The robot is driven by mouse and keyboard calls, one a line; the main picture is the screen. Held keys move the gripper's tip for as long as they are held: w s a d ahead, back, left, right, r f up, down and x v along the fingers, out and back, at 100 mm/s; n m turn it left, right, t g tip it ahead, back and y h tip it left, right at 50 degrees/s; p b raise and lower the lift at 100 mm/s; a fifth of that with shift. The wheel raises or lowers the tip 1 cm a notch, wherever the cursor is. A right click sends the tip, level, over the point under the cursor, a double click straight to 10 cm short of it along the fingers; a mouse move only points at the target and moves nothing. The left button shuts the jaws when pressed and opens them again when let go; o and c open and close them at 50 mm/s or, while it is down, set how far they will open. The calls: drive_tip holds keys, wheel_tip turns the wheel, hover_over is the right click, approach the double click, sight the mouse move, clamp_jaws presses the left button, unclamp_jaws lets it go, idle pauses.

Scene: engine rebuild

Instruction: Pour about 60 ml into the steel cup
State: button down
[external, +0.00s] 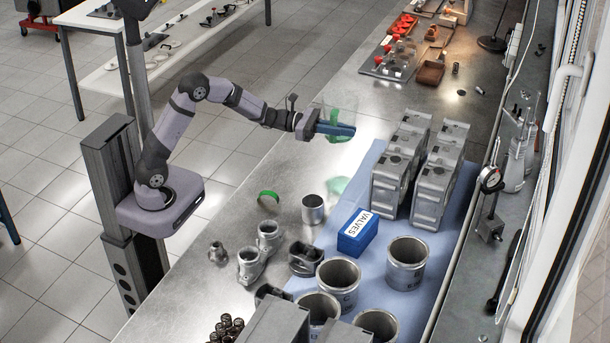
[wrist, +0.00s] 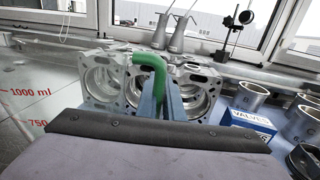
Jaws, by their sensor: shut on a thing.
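My gripper (external: 343,130) is shut on the green handle of a clear measuring jug (external: 327,103) and holds it above the bench. In the wrist view the green handle (wrist: 150,62) stands between the blue fingers (wrist: 162,90). The jug's see-through wall, with red 1000 ml and 750 marks (wrist: 30,92), shows at the left. The jug looks roughly upright; I cannot make out the liquid level. The steel cup (external: 313,209) appears to be the small open metal cylinder standing on the bench, below and nearer the camera than the jug. The cup's inside is too small to read.
A blue VALVES box (external: 357,232) stands right of the cup, with large cylinder liners (external: 407,263) nearby. Grey engine blocks (external: 436,175) stand on the blue mat right of the jug. A green ring (external: 268,197) and metal fittings (external: 249,266) lie left of the cup.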

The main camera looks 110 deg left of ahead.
drive_tip(key=shift+r, duration=0.1)
drive_tip(key=s+d+m+g+h+p, duration=0.1)
drive_tip(key=s+d+m+h+p, duration=0.3)
drive_tip(key=d, duration=0.6)
drive_tip(key=s+d+m+g+h+p, duration=0.15)
drive_tip(key=d+h+p, duration=0.25)
drive_tip(key=d+p, duration=0.45)
drive_tip(key=s+d+m+h+p, duration=0.3)
drive_tip(key=d+h+p, duration=0.1)
drive_tip(key=d, duration=0.8)
drive_tip(key=s+d+f+m+g+h, duration=0.1)
drive_tip(key=s+d+m+g+h, duration=0.3)
drive_tip(key=s+d, duration=0.6)
drive_tip(key=shift+s+d+h, duration=0.15)
drive_tip(key=shift+d+h, duration=0.25)
drive_tip(key=shift+d, duration=0.3)
drive_tip(key=shift+r, duration=0.1)
